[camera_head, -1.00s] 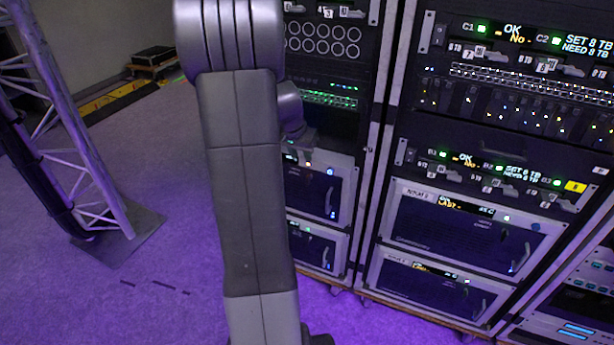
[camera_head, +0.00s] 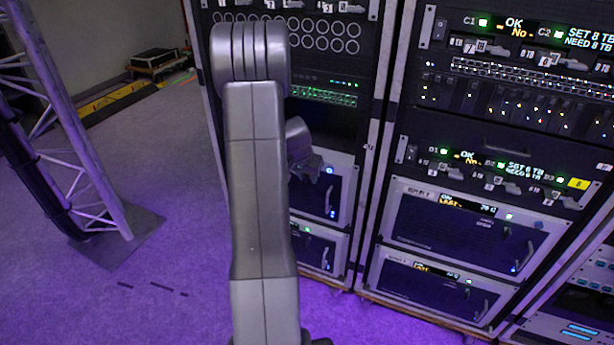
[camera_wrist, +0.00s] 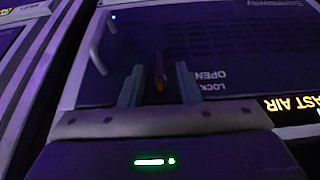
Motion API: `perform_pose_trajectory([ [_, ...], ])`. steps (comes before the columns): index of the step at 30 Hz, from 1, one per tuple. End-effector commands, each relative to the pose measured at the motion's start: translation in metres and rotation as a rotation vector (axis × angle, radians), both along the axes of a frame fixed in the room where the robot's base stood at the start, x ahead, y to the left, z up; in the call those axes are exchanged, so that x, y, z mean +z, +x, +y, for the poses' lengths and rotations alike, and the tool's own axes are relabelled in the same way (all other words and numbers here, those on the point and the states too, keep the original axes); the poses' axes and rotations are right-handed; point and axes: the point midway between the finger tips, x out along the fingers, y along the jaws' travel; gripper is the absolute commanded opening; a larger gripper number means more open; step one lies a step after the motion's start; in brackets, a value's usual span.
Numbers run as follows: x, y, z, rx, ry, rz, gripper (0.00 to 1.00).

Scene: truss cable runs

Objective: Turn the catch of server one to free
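No number for this server is legible.
A silver handle (camera_wrist: 103,43) stands out from the server front beside the catch. Another server (camera_head: 320,248) sits below, and a right rack (camera_head: 470,235) holds similar units. A truss tower (camera_head: 75,150) stands at left, with open floor (camera_head: 180,230) between.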

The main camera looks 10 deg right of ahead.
Motion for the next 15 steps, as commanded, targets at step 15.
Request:
perform_pose_trajectory([
  [15, -0.0006, 0.0000, 0.0003, 0.001, -0.007, 0.005, 0.00],
])
